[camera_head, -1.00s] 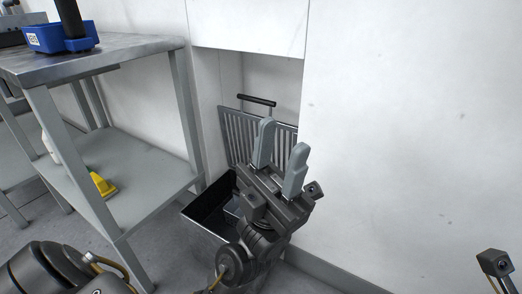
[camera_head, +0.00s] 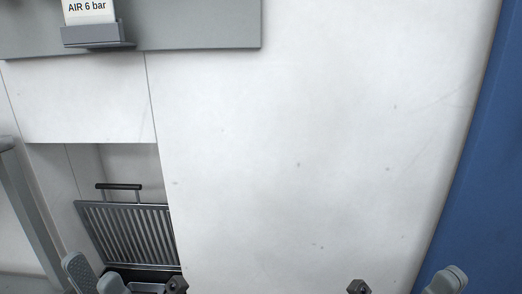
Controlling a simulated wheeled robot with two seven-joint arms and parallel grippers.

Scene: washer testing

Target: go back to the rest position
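My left gripper (camera_head: 96,276) is at the bottom left edge of the head view. Its two grey fingertips show side by side and apart, with nothing visible between them. Its dark wrist camera (camera_head: 176,285) shows to the right of them. My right gripper (camera_head: 446,281) is at the bottom right edge. Only its grey fingertip area shows, so its opening is hidden. Its dark wrist camera (camera_head: 358,287) shows to the left. Both arms are mostly below the picture.
A slatted metal grate (camera_head: 130,235) with a black handle stands in a wall recess at the left, behind my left gripper. A dark tray lies below it. A grey table leg (camera_head: 25,210) is at the far left. A blue panel (camera_head: 485,170) stands at the right.

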